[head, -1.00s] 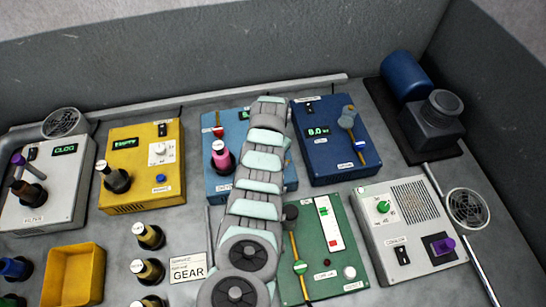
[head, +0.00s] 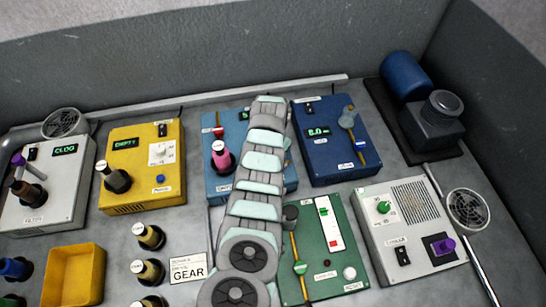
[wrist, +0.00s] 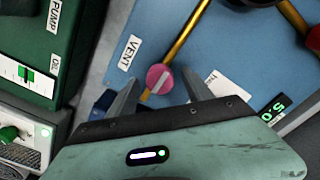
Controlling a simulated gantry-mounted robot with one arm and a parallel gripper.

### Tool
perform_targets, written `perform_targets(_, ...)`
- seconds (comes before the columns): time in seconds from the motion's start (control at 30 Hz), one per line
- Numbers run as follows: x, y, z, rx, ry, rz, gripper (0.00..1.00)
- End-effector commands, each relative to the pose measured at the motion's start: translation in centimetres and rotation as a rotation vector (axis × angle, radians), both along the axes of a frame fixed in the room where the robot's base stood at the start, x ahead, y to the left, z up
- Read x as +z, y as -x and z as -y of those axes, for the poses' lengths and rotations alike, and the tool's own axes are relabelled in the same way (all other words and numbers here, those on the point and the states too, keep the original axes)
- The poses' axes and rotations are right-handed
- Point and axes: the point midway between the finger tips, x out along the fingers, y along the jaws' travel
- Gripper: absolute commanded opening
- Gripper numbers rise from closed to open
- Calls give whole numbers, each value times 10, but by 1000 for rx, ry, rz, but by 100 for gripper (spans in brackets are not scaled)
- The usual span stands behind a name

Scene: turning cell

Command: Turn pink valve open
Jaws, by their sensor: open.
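The pink valve (wrist: 159,79) is a round pink knob with a white bar across it, on a brass-coloured pipe near the VENT label (wrist: 129,52) of the light blue panel. In the wrist view my gripper (wrist: 160,76) is open, with one finger on each side of the knob. Whether the fingers touch the knob or are still above it, I cannot tell. In the head view my arm covers the valve and my gripper. The light blue panel (head: 218,185) shows there on both sides of my arm.
A pink-topped cylinder (head: 221,156) stands in a black holder on the light blue panel, left of my arm. A red knob (wrist: 314,38) sits at the right in the wrist view. A green panel (head: 305,280) and a dark blue panel (head: 325,165) lie close to my arm.

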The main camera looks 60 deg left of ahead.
Motion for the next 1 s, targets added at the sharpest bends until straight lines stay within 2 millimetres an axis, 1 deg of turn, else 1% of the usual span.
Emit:
perform_targets(0.17,20,-2,-1,-3,-4,3,59)
perform_targets(0.5,83,-1,-1,-2,-5,2,59)
perform_targets(0.6,94,-1,-1,-2,-4,2,59)
perform_targets(0.77,103,0,1,-1,1,0,59)
perform_targets(1.0,104,0,1,-1,1,0,59)
